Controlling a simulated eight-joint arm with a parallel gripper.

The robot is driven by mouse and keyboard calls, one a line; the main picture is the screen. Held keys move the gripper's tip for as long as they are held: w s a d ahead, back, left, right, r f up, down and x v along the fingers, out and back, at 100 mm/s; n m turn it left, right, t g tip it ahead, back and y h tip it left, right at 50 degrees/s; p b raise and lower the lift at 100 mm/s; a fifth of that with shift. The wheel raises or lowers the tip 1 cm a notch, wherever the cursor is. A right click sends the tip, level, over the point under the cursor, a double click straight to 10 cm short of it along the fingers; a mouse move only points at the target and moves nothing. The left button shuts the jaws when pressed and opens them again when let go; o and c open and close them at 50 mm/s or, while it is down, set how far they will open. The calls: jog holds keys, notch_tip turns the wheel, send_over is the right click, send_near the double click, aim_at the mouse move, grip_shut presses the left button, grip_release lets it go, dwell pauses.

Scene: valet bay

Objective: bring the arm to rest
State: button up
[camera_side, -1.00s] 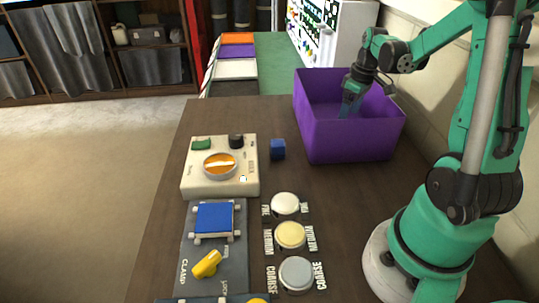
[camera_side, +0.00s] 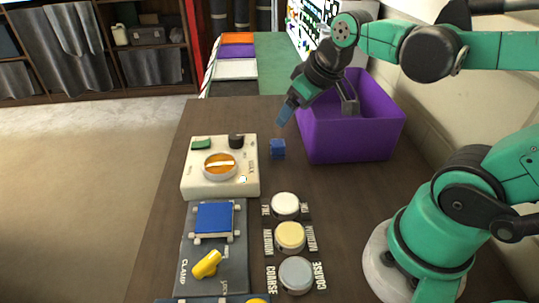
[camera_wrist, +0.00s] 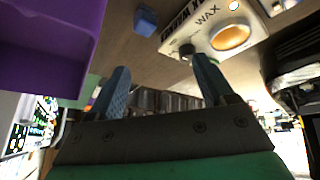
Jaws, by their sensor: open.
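My gripper (camera_side: 317,112) is open and empty. In the side view it is in the air over the left part of the purple bin (camera_side: 350,142), tilted, with one finger out past the bin's left edge. In the wrist view its two blue fingers (camera_wrist: 160,68) stand wide apart with nothing between them. My arm reaches in from the right, raised above the table. The bin shows at the upper left of the wrist view (camera_wrist: 45,50); its floor is partly hidden in the side view.
A small blue cube (camera_side: 278,149) sits left of the bin. A cream machine with an orange dish (camera_side: 219,184) stands further left. Three round pads, the middle one yellow (camera_side: 290,236), lie in front, beside a grey clamp plate (camera_side: 237,262). Dark table (camera_side: 345,195) is bare before the bin.

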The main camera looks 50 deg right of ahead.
jog(key=shift+t+y, duration=0.4)
jog(key=shift+t, duration=0.3)
jog(key=a, duration=0.3)
jog(key=s+a, duration=0.1)
jog(key=shift+a+f, duration=0.35)
jog(key=shift+f, duration=0.05)
